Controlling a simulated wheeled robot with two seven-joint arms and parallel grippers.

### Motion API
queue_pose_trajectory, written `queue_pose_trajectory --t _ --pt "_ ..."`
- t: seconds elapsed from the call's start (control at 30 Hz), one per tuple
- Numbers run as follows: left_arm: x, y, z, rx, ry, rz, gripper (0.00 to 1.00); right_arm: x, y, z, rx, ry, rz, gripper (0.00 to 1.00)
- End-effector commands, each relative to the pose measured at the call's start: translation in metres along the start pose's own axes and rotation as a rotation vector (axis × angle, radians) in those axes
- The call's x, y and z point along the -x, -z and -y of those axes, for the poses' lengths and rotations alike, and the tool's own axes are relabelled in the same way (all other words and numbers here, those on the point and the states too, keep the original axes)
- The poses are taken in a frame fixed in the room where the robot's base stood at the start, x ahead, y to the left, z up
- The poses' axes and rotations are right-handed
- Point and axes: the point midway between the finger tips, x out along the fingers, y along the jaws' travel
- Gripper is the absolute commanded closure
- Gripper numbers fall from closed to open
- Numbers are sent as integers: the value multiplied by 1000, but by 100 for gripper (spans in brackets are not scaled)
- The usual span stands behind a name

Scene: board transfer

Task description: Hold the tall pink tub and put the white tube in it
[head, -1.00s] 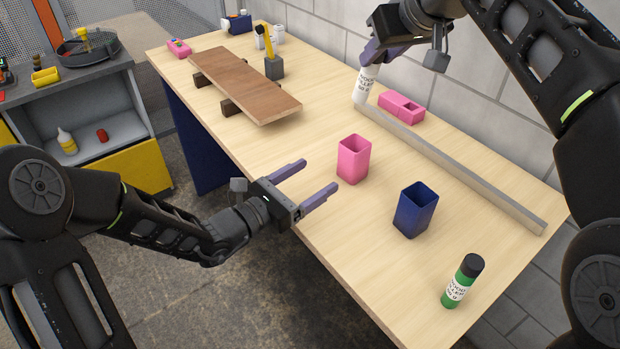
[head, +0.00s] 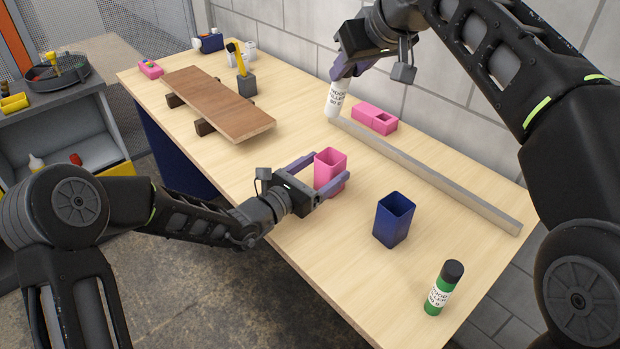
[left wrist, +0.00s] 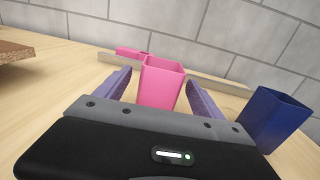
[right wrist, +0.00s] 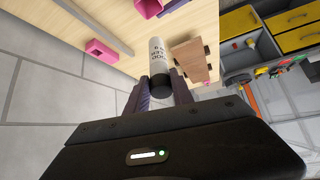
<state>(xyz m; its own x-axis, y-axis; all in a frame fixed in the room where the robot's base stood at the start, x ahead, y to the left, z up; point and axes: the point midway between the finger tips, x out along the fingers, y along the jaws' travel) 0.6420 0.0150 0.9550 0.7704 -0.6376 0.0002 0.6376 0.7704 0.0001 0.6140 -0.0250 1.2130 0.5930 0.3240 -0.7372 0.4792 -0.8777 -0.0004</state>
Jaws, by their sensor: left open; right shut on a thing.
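The tall pink tub (head: 330,168) stands upright and open-topped on the table. My left gripper (head: 328,176) is open with its fingers on either side of the tub; the left wrist view shows the tub (left wrist: 160,84) between them, with a gap at least on the right. My right gripper (head: 345,76) is shut on the white tube (head: 335,101). It holds the tube near the table's back side, by the far end of the grey bar. In the right wrist view the white tube (right wrist: 157,58) has its dark end between the fingers.
A dark blue tub (head: 394,222) stands right of the pink one, with a green tube (head: 443,290) nearer the front. A low pink box (head: 374,118) lies behind the long grey bar (head: 430,178). A wooden board (head: 218,102) rests on blocks at left.

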Motion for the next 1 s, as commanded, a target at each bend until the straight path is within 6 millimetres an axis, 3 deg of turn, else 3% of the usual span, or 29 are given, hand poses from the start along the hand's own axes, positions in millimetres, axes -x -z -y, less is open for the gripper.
queue_pose_trajectory --t 0.4,1.0 --pt "-8 0 0 0 0 -1 23 0 0 0 0 0 -1 100" --pt "-8 0 0 0 0 -1 72 0 0 0 0 0 -1 100"
